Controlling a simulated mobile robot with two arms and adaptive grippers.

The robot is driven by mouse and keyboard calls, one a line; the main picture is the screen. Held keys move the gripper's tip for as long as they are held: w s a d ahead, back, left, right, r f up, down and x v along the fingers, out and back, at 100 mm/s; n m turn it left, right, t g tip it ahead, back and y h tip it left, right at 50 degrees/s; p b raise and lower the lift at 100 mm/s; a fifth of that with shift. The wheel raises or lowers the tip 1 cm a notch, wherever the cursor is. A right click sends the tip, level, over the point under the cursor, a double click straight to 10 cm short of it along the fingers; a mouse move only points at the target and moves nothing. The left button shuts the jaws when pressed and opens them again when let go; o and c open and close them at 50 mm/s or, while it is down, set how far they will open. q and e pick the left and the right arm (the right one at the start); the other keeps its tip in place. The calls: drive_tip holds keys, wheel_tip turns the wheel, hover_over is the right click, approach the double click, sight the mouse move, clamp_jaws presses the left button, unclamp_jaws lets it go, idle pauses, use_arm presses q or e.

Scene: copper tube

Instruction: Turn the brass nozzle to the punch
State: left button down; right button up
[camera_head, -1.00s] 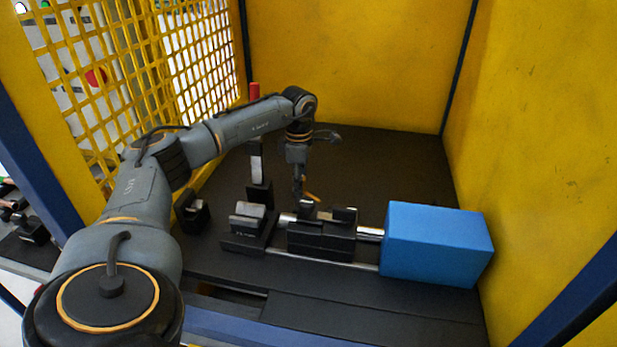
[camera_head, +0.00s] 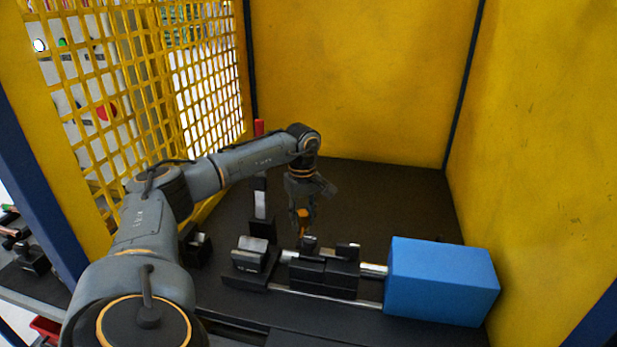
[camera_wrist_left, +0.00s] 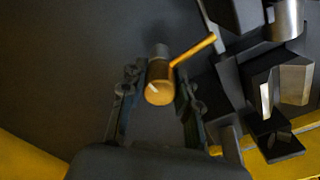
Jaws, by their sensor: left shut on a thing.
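The brass nozzle (camera_wrist_left: 159,84) sits between the fingers of my left gripper (camera_wrist_left: 150,95) in the left wrist view. It is a short gold cylinder with a thin brass stem running to the upper right. In the head view the nozzle shows as a small orange piece (camera_head: 303,214) at the fingertips of my left gripper (camera_head: 302,222), just above and behind the black clamp blocks (camera_head: 325,272). A shiny metal rod (camera_head: 373,270), which may be the punch, runs between those blocks and a blue box (camera_head: 440,280). My right gripper is not in view.
A black block with a metal top (camera_head: 252,252) stands left of the clamp blocks. A dark post with a pale face (camera_head: 261,205) stands behind it. Yellow walls (camera_head: 360,80) and a yellow mesh (camera_head: 150,100) enclose the dark table, which is clear behind the clamp blocks.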

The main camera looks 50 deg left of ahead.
sight(303, 213)
use_arm(q)
drive_tip(key=shift+m, duration=0.7)
drive_tip(key=c, duration=1)
unclamp_jaws()
wheel_tip(303, 213, up, 12)
drive_tip(key=shift+r, duration=0.1)
